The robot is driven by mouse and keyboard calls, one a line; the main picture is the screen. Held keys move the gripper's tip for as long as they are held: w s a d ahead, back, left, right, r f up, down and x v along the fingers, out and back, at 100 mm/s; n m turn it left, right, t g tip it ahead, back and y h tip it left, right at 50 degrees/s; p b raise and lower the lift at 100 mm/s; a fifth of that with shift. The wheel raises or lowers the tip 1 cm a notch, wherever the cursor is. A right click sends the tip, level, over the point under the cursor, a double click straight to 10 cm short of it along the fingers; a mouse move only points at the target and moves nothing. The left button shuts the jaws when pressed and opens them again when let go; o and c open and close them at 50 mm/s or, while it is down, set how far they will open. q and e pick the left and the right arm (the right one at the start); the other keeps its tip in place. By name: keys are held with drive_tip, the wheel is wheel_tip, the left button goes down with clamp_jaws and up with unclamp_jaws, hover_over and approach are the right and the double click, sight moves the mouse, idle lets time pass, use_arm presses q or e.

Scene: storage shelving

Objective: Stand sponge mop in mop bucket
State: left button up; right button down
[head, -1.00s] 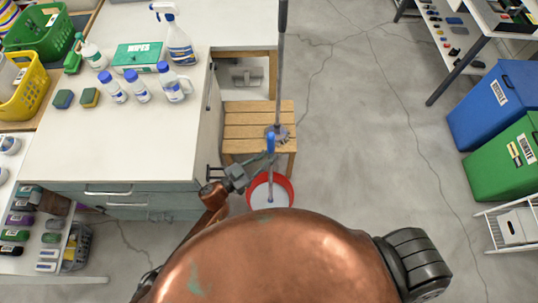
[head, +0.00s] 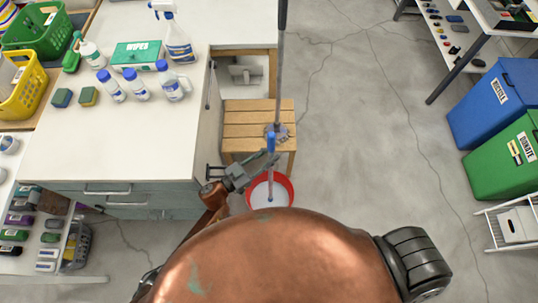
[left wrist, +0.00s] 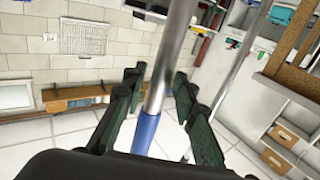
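A pole with a blue grip (head: 271,143) stands roughly upright in the head view. I take it for the sponge mop. Its lower end shows over the pale inside of the red-rimmed mop bucket (head: 290,190) on the floor; whether it rests on the bottom I cannot tell. My left gripper (head: 264,164) is beside the pole, below the blue grip. In the left wrist view, which looks upside down, the silver shaft (left wrist: 170,55) and blue grip (left wrist: 147,130) lie between the spread fingers (left wrist: 158,92), with a gap at the left. My right gripper is out of view.
A second, longer pole (head: 281,70) with a grey head stands close behind, by a slatted wooden bench (head: 245,117). A white counter (head: 120,150) with bottles is at the left. Blue (head: 500,100) and green (head: 505,155) bins stand right. Floor between is clear.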

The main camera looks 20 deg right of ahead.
use_arm(q)
drive_tip(key=shift+o, duration=1)
drive_tip(key=shift+f, duration=0.1)
drive_tip(key=shift+a, duration=0.15)
drive_tip(key=v, duration=1.1)
drive_tip(key=shift+s+a, duration=0.2)
drive_tip(key=shift+a, duration=0.15)
